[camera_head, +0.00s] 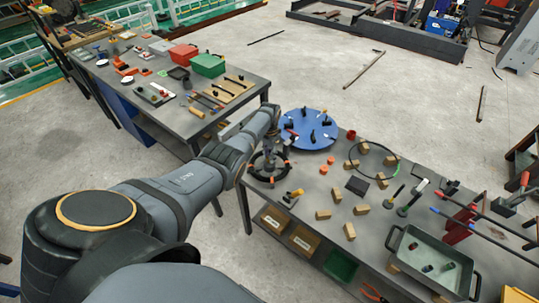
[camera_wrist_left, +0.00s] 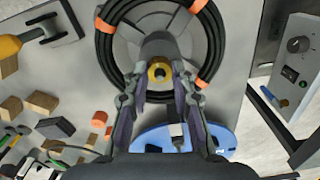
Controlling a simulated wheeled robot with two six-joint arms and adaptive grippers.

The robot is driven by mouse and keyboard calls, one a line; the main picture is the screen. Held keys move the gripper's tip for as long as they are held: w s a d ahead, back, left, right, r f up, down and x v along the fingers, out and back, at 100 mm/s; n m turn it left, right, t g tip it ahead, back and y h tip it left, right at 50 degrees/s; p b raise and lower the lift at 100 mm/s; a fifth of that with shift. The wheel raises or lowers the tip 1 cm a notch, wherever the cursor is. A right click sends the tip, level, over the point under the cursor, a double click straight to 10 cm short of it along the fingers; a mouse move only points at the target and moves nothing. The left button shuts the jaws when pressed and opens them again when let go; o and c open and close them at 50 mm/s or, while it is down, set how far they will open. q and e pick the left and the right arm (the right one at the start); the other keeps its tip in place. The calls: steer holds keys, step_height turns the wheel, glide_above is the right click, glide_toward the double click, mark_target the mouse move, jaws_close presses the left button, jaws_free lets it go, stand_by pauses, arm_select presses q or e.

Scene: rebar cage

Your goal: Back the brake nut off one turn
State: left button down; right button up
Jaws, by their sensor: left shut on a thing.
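A reel with a black coil (camera_wrist_left: 108,50) and orange ties lies flat at the near left corner of the right-hand table. It also shows in the head view (camera_head: 281,178). At its hub is a dark post topped by a brass-yellow ring, which looks like the brake nut (camera_wrist_left: 160,71). My left gripper (camera_wrist_left: 160,84) points down over the hub, its two fingers on either side of the nut and closed on it. In the head view my left gripper (camera_head: 269,158) hides most of the hub. My right gripper is not in view.
A blue round tray (camera_head: 309,140) with several small dark parts stands just behind the reel. A yellow-handled hammer (camera_head: 292,197) lies in front. Wooden blocks (camera_head: 323,214), a wire ring (camera_head: 352,164) and a grey-green tub (camera_head: 400,238) lie to the right.

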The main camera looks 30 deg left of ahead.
arm_select(q)
steer(key=n, duration=0.4)
steer(key=shift+r+n, duration=0.1)
steer(key=shift+n, duration=0.2)
steer(key=n, duration=0.4)
steer(key=shift+p, duration=0.35)
steer(key=n, duration=1.4)
steer(key=shift+p, duration=0.35)
steer(key=n, duration=0.4)
steer(key=shift+n, duration=0.3)
steer(key=n, duration=0.4)
steer(key=shift+n, duration=1.9)
steer(key=shift+n, duration=0.3)
